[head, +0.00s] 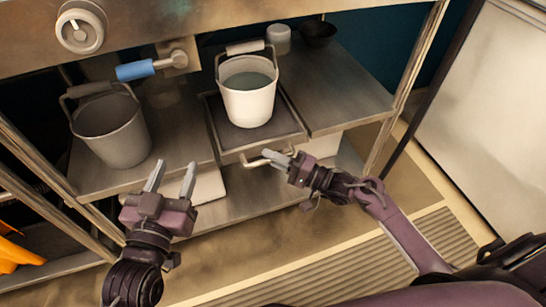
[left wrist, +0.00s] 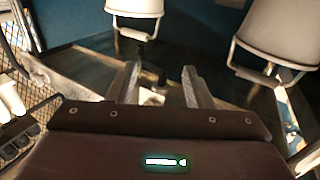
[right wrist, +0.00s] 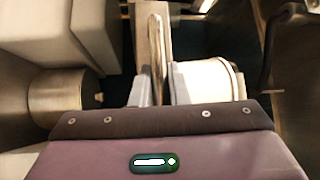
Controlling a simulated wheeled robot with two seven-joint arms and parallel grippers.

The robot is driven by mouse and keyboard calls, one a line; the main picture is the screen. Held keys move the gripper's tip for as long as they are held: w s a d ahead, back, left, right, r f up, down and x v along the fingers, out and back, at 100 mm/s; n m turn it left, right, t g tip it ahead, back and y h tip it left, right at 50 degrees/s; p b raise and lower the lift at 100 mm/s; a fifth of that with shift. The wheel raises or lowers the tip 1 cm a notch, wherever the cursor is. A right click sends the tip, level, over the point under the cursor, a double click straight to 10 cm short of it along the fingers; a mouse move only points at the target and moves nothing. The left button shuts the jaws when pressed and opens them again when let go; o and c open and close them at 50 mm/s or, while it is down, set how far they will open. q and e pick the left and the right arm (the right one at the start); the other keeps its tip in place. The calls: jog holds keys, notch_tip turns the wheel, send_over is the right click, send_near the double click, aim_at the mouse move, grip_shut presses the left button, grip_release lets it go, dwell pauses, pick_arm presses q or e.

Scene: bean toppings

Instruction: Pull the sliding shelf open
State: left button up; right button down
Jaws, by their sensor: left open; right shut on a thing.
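The sliding shelf (head: 285,125) is a dark metal tray in the middle of the cabinet's lower deck. A white bucket (head: 249,105) stands on it. A metal bar handle (head: 252,162) is on the shelf's front edge. My right gripper (head: 282,158) is shut on the right part of this handle. In the right wrist view, the handle's pale bar (right wrist: 155,50) runs between the fingers. My left gripper (head: 171,177) is open and empty, in front of the left deck and below the grey bucket (head: 112,130). It touches nothing that I can see.
Steel decks flank the shelf, the right one (head: 335,95) mostly bare. A small white pot (head: 280,40) and a dark bowl (head: 318,33) stand at its back. A blue-handled lever (head: 137,70) hangs above the grey bucket. Floor (head: 240,240) in front is clear.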

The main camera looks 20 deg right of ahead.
jog(key=shift+s+p, duration=0.8)
jog(key=shift+s, duration=0.05)
pick_arm(q)
jog(key=s+a+f+g+y+p, duration=0.1)
jog(key=s+f+g+y, duration=0.1)
jog(key=s+f+g, duration=0.6)
jog(key=s+a+f+g+y+p, duration=0.1)
jog(key=s+a+f+g+y, duration=0.2)
jog(key=f, duration=0.8)
jog(key=s+a+r+n+g+y+p, duration=0.1)
jog(key=s+a+r+g+y+p, duration=0.1)
jog(key=s+a+g+p, duration=0.35)
notch_tip(320, 180, down, 12)
jog(key=w+a+t+p, duration=0.1)
jog(key=w+a+p, duration=0.1)
jog(key=p, duration=0.2)
jog(key=shift+f+n, duration=0.15)
jog(key=shift+n, duration=0.25)
pick_arm(e)
jog(key=s, duration=2.1)
jog(key=shift+d, duration=0.4)
pick_arm(q)
jog(key=shift+t, duration=0.25)
pick_arm(e)
jog(key=c, duration=1.4)
grip_release()
